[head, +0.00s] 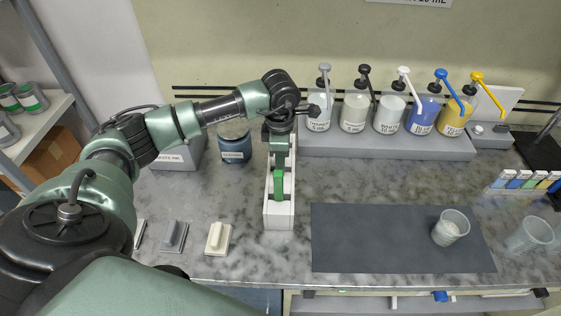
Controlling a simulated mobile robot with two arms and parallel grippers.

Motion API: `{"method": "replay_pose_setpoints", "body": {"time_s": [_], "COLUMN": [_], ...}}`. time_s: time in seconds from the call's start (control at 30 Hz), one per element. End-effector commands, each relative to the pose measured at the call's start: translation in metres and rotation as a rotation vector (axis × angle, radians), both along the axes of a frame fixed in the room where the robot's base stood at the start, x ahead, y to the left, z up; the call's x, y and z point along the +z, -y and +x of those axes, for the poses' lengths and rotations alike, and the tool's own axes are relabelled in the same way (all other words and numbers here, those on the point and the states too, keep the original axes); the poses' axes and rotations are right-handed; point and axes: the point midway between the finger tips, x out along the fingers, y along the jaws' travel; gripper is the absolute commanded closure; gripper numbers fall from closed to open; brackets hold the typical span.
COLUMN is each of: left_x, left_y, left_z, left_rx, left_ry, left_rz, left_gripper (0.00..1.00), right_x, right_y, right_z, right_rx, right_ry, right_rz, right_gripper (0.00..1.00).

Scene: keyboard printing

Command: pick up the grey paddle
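A grey piece with a raised grip (173,236), which looks like the grey paddle, lies on the counter at the front left. A similar cream piece (217,238) lies to its right, and another pale piece (139,234) is partly hidden by my arm on its left. My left gripper (280,150) points down over the back of a narrow white holder (279,219), right of and beyond the grey piece and apart from it. Its fingertips are too small and covered to show whether they are open. A bright green part (278,186) shows in the holder. My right gripper is out of view.
Several pump bottles (390,113) stand on a grey ledge (405,145) at the back. A dark mat (385,240) bears a cup (450,228); another clear cup (530,236) stands to its right. A blue jar (234,148) stands behind. Bare counter surrounds the paddle pieces.

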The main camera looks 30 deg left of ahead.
Motion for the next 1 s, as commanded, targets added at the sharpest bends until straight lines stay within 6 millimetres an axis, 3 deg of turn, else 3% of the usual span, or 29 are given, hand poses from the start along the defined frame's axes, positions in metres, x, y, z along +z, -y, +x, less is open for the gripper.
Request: {"method": "replay_pose_setpoints", "body": {"time_s": [0.37,0.53,0.77,1.0], "left_x": [0.003,0.017,0.057,0.112], "left_y": [0.000,0.000,0.000,0.000], "left_z": [0.000,0.001,0.002,0.002], "left_rx": [0.000,0.000,0.000,0.000], "left_ry": [0.001,0.004,0.007,0.008], "left_rz": [0.000,-0.001,0.000,-0.001], "left_gripper": [1.00,1.00,1.00,1.00], "right_x": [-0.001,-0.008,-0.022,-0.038], "right_y": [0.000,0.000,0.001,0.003], "right_z": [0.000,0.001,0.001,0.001], "right_rx": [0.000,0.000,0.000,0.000], "right_ry": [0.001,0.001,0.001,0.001], "right_rz": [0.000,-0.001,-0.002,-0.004], "right_gripper": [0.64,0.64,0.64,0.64]}}
